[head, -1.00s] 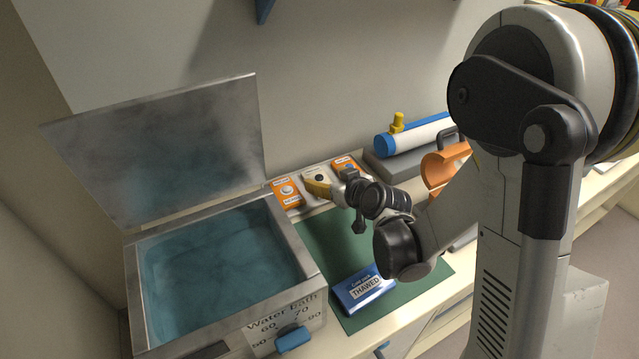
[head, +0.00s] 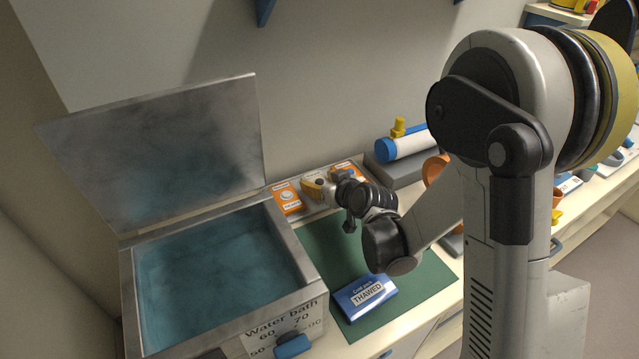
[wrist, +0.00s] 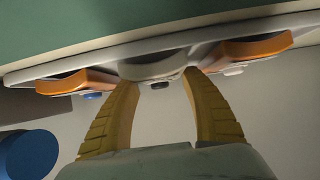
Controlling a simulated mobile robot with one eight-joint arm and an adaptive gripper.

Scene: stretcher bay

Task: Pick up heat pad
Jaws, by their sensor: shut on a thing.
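A pale pad with a dark disc (wrist: 152,68) sits in the middle of a white tray (wrist: 105,55). An orange pad with a white disc (head: 287,196) is on its left in the head view, and another orange pad (head: 346,167) is on its right. Their labels are too small to read. My gripper (wrist: 161,80) reaches the middle pad, with its yellow fingers on either side of it, and is shut on it. In the head view my gripper (head: 313,187) mostly hides that pad. I cannot tell whether the pad is clear of the tray.
An open water bath (head: 312,305) stands at the left, its lid raised. A blue pack marked THAWED (head: 364,296) lies on the green mat (head: 425,275). A blue and white cylinder (head: 405,146) on a grey base is behind at the right. The mat's middle is clear.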

